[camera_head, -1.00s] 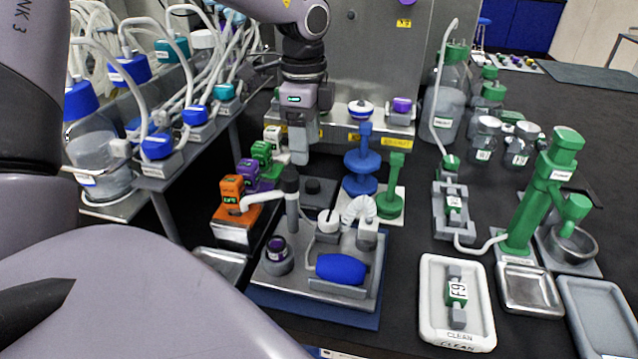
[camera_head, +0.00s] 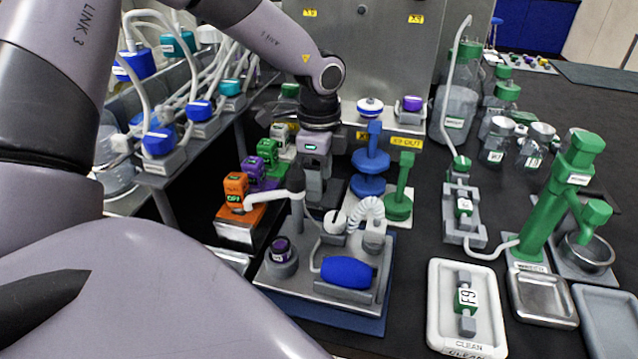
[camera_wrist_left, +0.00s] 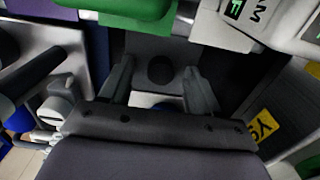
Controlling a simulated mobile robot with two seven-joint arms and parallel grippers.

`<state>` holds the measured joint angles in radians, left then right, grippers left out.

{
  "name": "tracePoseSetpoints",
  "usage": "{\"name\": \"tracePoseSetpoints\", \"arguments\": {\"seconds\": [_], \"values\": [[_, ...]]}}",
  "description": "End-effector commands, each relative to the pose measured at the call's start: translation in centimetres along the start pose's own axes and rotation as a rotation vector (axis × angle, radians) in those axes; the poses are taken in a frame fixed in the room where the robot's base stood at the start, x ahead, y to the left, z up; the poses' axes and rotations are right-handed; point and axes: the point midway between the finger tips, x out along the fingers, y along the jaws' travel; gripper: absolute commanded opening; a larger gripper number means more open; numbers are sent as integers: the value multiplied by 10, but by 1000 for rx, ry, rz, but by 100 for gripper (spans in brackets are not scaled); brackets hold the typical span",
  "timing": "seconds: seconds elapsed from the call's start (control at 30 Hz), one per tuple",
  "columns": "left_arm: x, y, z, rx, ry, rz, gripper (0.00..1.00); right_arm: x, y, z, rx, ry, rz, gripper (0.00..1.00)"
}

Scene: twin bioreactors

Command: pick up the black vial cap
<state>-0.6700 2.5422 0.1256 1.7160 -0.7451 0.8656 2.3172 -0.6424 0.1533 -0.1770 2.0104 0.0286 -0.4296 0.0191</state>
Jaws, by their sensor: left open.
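The black vial cap (camera_wrist_left: 161,70) shows in the wrist view as a dark round piece on a dark grey square block (camera_wrist_left: 150,47). It lies between the two spread fingers of my left gripper (camera_wrist_left: 159,68), with a gap on either side and no visible contact. In the head view my left gripper (camera_head: 314,196) points down behind the blue-matted station, and the cap is hidden by the gripper there. How high the fingertips are above the block is hard to tell. My right gripper is not in view.
Orange, purple and green modules (camera_head: 263,152) stand close left of the gripper. A blue stand (camera_head: 370,162) and a green stand (camera_head: 399,190) are close on the right. In front, a grey tray (camera_head: 335,292) holds a black post, white hose and blue bulb.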

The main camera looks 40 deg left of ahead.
Motion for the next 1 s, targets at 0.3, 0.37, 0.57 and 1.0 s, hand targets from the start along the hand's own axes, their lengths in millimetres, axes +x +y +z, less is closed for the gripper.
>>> {"name": "tracePoseSetpoints", "arguments": {"seconds": [0.3, 0.37, 0.57, 1.0], "values": [[0, 0, 0, -1, 0, 0, 3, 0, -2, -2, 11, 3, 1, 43], [0, 0, 0, -1, 0, 0, 3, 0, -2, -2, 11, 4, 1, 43], [-1, 0, 0, -1, 0, 0, 3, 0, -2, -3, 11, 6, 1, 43], [-45, -2, 0, -1, 2, -6, 2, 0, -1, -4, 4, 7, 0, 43]]}}
